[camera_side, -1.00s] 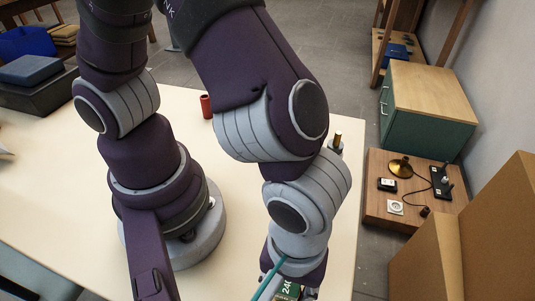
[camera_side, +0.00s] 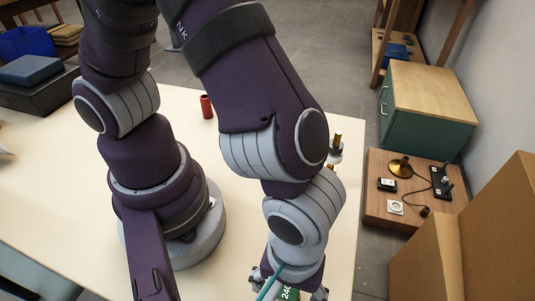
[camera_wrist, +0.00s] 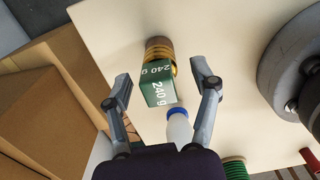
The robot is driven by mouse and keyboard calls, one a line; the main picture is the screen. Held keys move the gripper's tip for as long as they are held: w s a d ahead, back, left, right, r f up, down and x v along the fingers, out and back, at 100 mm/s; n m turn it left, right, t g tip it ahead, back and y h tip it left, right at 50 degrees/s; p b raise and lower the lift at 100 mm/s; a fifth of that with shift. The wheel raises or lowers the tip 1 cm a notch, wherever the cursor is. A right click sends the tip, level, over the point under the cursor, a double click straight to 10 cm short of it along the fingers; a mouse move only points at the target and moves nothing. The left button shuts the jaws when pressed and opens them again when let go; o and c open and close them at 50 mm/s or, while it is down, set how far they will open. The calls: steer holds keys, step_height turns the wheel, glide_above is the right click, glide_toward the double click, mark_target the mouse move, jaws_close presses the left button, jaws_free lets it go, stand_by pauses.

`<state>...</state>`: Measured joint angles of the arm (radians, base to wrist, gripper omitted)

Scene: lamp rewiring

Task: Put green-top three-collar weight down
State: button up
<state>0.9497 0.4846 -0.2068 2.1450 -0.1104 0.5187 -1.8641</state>
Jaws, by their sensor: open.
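The green-top weight (camera_wrist: 158,88) shows in the wrist view, with "240 g" in white on its square green top and brass collars below it. The brass end appears to rest on the cream table (camera_wrist: 115,30). My gripper (camera_wrist: 161,72) is open, with one finger on each side of the weight and a visible gap at both. In the side view, the green top (camera_side: 290,293) shows at the bottom edge, below my wrist; the rest of the weight is hidden there.
A bottle with a blue cap (camera_wrist: 178,112) stands close by the weight in the wrist view. A green spool (camera_wrist: 235,168) is near the bottom edge. A red cylinder (camera_side: 207,106) and a brass-topped piece (camera_side: 337,142) stand farther back. Table around the brass end is clear.

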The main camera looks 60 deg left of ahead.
step_height(320, 180, up, 11)
steer(key=shift+r, duration=0.1)
steer(key=w+a+r+m+t, duration=0.2)
steer(key=w+a+m, duration=0.1)
steer(key=a, duration=0.7)
steer(key=w+a+r+m+t, duration=0.2)
steer(key=a+m, duration=0.4)
steer(key=a, duration=0.3)
steer(key=shift+w+a+r+t, duration=0.35)
steer(key=shift+w+a+t, duration=0.05)
steer(key=shift+w+t, duration=0.4)
